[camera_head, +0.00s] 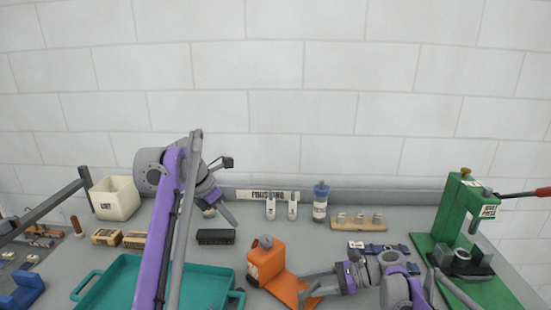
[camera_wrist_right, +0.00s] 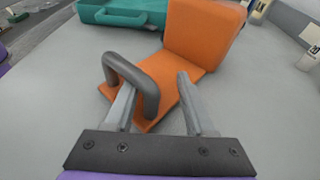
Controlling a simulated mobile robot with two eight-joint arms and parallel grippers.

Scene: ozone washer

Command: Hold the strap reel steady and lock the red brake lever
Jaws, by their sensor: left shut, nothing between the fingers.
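The strap reel (camera_head: 265,262) is an orange block on a flat orange base plate with a grey bar handle. The block also shows in the right wrist view (camera_wrist_right: 205,32), with the handle (camera_wrist_right: 130,75) near my fingers. A small dark red part (camera_head: 266,241), perhaps the brake lever, sits on top; its position is unclear. My right gripper (camera_head: 306,287) is open at the handle; in the right wrist view (camera_wrist_right: 155,105) one handle leg shows between its fingers, contact unclear. My left gripper (camera_head: 231,218) is shut and empty, above the bench, left of and behind the reel.
A teal tray (camera_head: 204,281) lies left of the reel. A green press (camera_head: 455,215) stands far right.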

